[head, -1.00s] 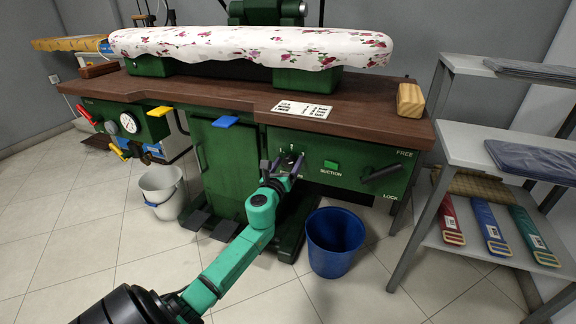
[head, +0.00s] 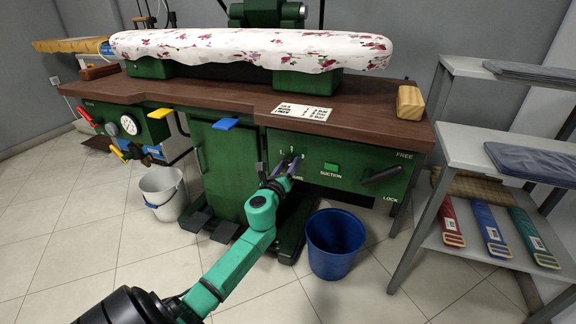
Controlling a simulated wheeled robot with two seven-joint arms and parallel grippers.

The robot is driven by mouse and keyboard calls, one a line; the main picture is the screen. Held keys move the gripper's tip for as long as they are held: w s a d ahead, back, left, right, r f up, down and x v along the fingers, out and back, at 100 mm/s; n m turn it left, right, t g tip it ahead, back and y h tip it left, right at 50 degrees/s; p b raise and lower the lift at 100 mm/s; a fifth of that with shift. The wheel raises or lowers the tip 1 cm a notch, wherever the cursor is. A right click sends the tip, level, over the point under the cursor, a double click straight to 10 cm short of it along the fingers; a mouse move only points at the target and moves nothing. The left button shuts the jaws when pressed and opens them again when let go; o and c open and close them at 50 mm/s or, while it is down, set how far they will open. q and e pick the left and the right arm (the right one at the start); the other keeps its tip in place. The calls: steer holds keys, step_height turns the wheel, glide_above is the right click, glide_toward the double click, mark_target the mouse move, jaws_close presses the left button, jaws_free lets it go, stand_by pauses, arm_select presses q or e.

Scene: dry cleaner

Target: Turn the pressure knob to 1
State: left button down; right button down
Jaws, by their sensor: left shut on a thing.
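The pressure knob (head: 285,160) is a small dark knob on the green front panel (head: 325,150) of the pressing machine. White marks show above it, and the lettering below it is partly covered. My left gripper (head: 278,168) is at the knob with its two fingers around it, shut on it. The fingers hide much of the knob, so the number it points to cannot be read. My right gripper is not in view.
Right of the knob are a green suction button (head: 331,167) and a black lock lever (head: 381,175). A blue bucket (head: 335,245) stands below, a white bucket (head: 162,192) to the left. A grey shelf rack (head: 455,150) stands at the right.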

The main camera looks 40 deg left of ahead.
arm_select(q)
steer(key=n, duration=0.2)
steer(key=shift+n, duration=0.3)
steer(key=shift+n+p, duration=0.3)
steer(key=shift+n, duration=0.6)
steer(key=n+p, duration=0.1)
steer(key=n, duration=0.3)
steer(key=n+p, duration=0.1)
steer(key=n, duration=0.3)
steer(key=shift+f+n+h, duration=0.1)
steer(key=shift+n+h, duration=0.3)
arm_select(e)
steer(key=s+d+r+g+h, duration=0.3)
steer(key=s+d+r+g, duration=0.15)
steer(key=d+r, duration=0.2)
arm_select(q)
steer(key=n+p, duration=0.4)
steer(key=n, duration=0.3)
steer(key=shift+s+f+h, duration=0.1)
steer(key=shift+h, duration=0.2)
steer(key=shift+f+n+p, duration=0.1)
steer(key=shift+n+p, duration=0.2)
steer(key=shift+n, duration=0.3)
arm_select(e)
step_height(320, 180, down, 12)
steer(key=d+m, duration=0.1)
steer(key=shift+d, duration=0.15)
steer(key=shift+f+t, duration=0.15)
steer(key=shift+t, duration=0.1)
